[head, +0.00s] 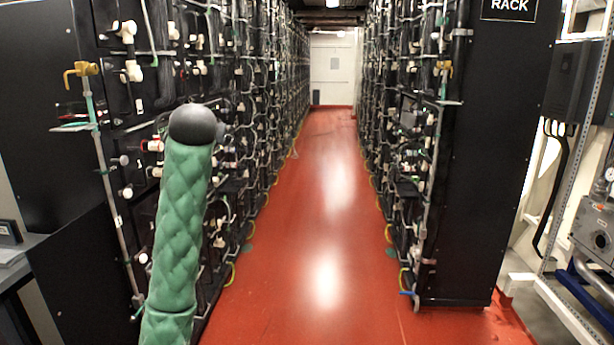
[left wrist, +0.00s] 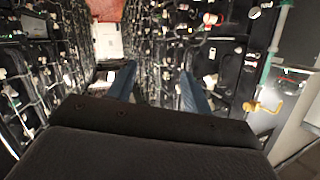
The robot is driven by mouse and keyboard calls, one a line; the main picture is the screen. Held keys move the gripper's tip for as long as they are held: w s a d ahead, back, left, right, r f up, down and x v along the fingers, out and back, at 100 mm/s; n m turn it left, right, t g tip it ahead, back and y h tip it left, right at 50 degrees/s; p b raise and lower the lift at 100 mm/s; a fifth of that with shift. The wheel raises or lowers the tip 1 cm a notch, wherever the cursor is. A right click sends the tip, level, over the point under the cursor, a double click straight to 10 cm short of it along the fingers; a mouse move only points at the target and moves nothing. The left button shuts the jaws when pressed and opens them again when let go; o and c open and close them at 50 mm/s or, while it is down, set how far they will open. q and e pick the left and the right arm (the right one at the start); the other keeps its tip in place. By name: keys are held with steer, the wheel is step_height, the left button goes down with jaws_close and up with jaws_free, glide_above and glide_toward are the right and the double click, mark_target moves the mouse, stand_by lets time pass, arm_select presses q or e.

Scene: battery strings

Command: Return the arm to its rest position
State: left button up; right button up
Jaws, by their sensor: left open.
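A green quilted link of my arm (head: 181,225) with a black rounded end rises at the lower left of the head view, in front of the left rack. No gripper shows in the head view. In the left wrist view my left gripper (left wrist: 157,84) has two dark blue fingers standing well apart. It is open, and nothing is held between the fingers. Its black body fills the bottom of that view. The fingers point toward the battery racks. My right gripper is in no view.
Black battery racks with cables and white fittings line the left (head: 262,90) and right (head: 478,160) of a clear red floor aisle (head: 325,220). A brass valve (head: 80,70) sits at the left rack's end. A white door (head: 333,65) closes the far end.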

arm_select(q)
steer(key=s+d+f+m+g+h+p, duration=0.1)
steer(key=s+d+f+h, duration=0.15)
steer(key=s+f, duration=0.65)
steer(key=s+d+f+m+g+h, duration=0.15)
steer(key=s+d+f, duration=0.3)
steer(key=f, duration=0.85)
steer(key=s+d+f+m+g+h+p, duration=0.1)
steer(key=s+d+f+g, duration=0.15)
steer(key=s+f, duration=0.65)
steer(key=s+d+f+g+p, duration=0.2)
steer(key=s+f+g, duration=0.5)
steer(key=s+f, duration=2.2)
steer(key=s, duration=0.3)
steer(key=shift+s+f+n+h, duration=0.2)
steer(key=shift+n+h, duration=0.1)
steer(key=shift+n, duration=0.05)
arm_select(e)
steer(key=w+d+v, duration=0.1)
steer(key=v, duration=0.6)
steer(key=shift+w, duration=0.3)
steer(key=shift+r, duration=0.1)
